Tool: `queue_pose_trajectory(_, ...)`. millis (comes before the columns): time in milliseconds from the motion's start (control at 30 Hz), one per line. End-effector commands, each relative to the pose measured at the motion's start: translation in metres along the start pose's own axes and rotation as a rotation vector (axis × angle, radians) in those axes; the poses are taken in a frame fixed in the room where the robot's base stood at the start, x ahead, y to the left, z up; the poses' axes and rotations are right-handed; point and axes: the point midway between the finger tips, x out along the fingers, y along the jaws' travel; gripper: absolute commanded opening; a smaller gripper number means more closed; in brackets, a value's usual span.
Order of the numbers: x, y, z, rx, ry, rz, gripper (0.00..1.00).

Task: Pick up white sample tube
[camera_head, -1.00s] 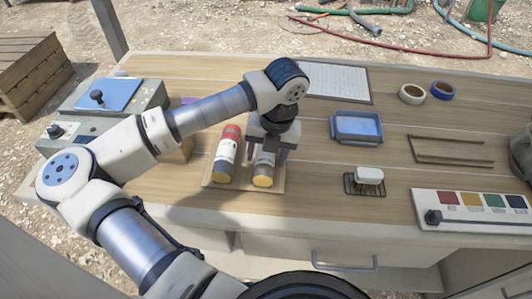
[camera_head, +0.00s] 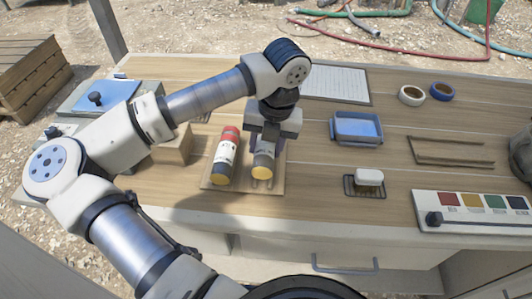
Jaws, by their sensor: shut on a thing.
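The white sample tube (camera_head: 263,165) has a yellow end cap facing me and lies on a small wooden board (camera_head: 277,186). My gripper (camera_head: 265,142) points down over the tube from above, its fingers closed around the tube's body. The tube's far part is hidden under the gripper. A second tube (camera_head: 226,155), red at its far end with a white body and a yellow cap, lies just to the left on the same board. I cannot tell whether the held tube is clear of the board.
A blue tray (camera_head: 357,128) stands to the right, with a white block on a wire rack (camera_head: 365,185) nearer me. Farther right are two tape rolls (camera_head: 412,95) and a color panel (camera_head: 474,211). A wooden block (camera_head: 174,146) stands left. Bare tabletop lies between these.

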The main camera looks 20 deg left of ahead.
Motion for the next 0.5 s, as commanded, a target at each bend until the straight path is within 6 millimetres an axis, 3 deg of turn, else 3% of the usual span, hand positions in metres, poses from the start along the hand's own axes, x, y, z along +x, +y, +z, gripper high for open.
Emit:
queue_pose_trajectory(300, -0.088, 0.015, 0.001, -0.004, -0.007, 0.003, 0.04)
queue_pose_trajectory(500, -0.133, 0.021, 0.001, -0.002, -0.004, 0.001, 0.04)
